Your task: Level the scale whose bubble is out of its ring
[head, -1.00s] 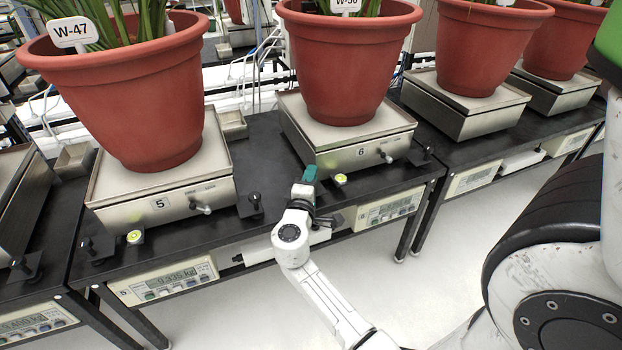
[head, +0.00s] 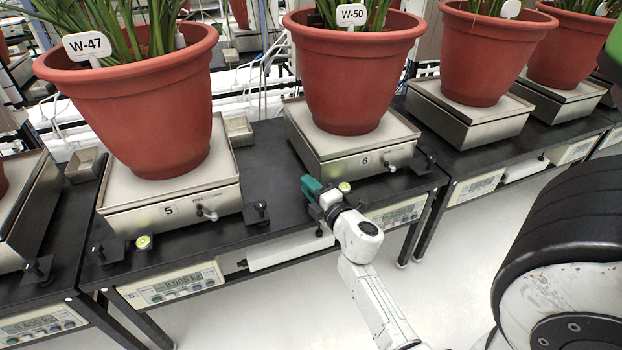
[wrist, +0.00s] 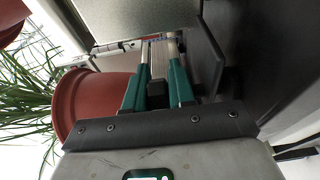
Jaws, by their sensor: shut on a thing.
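Scale 6 (head: 345,160) is a steel platform scale carrying the red pot W-50 (head: 352,80). Its round yellow-green bubble level (head: 344,187) sits at its front; the bubble's place in the ring is too small to tell. My gripper (head: 311,187), with teal fingers, is at the front left corner of scale 6, left of the level. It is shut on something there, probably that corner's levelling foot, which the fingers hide. In the wrist view the teal fingers (wrist: 160,72) point at the scale's edge. Scale 5 (head: 170,212), under pot W-47 (head: 140,100), has its own level (head: 143,241).
Black feet of scale 5 stand at its front left (head: 112,248) and front right (head: 258,211). Another black foot (head: 425,160) is right of scale 6. Display boxes (head: 172,286) hang under the black bench edge. Bench between the scales is mostly clear.

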